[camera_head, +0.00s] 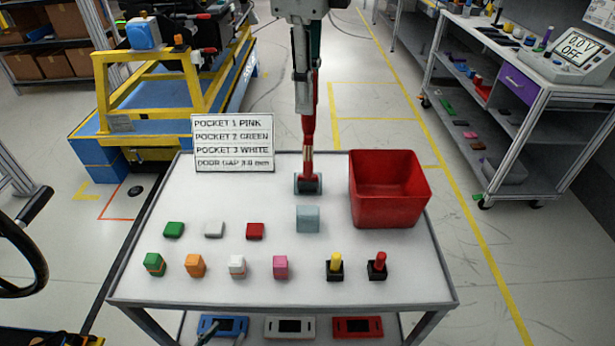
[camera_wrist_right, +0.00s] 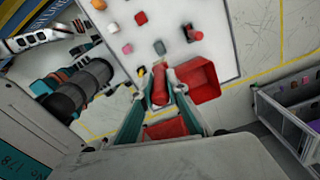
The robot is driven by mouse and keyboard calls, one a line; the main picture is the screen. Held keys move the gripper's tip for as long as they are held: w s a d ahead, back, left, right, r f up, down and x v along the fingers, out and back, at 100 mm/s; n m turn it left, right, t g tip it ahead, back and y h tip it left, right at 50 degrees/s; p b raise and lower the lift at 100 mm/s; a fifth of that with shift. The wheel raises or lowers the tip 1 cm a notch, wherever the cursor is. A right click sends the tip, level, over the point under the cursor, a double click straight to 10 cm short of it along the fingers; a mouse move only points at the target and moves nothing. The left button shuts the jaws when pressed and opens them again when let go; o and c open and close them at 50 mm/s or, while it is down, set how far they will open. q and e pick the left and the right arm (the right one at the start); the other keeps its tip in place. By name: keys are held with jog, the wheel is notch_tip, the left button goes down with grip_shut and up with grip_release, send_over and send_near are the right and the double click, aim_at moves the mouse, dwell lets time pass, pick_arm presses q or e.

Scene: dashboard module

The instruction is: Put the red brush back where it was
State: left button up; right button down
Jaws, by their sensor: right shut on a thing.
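The red brush (camera_head: 308,155) hangs roughly upright, with its dark, flat head (camera_head: 308,184) down at the back of the white tabletop (camera_head: 300,195). I cannot tell whether the head touches the table. My right gripper (camera_head: 307,100) reaches down from the top and is shut on the upper part of the red handle. In the right wrist view the red handle (camera_wrist_right: 160,85) shows between the fingertips (camera_wrist_right: 162,92). A light grey-blue block (camera_head: 307,219) stands just in front of the brush head. My left gripper is not in view.
A red bin (camera_head: 389,195) stands right of the brush. A label sign (camera_head: 233,143) stands at the back left. Several coloured blocks (camera_head: 196,265) and two knobbed black pieces (camera_head: 335,266) line the front. A shelf bench (camera_head: 515,80) is at right; a yellow frame (camera_head: 150,90) is behind left.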

aim_at(307, 131)
notch_tip(307, 131, down, 8)
jog(key=shift+r+b, duration=0.25)
jog(key=shift+b, duration=0.15)
pick_arm(q)
jog(key=shift+s+f, duration=0.25)
jog(key=shift+f, duration=0.9)
pick_arm(e)
notch_tip(307, 131, down, 7)
jog(key=shift+r, duration=0.2)
jog(key=shift+f, duration=0.15)
jog(key=c, duration=2)
grip_release()
pick_arm(q)
jog(key=shift+w+r+p, duration=0.15)
jog(key=shift+r+p, duration=0.2)
jog(key=shift+r, duration=0.4)
pick_arm(e)
notch_tip(307, 131, up, 12)
jog(key=shift+r, duration=0.2)
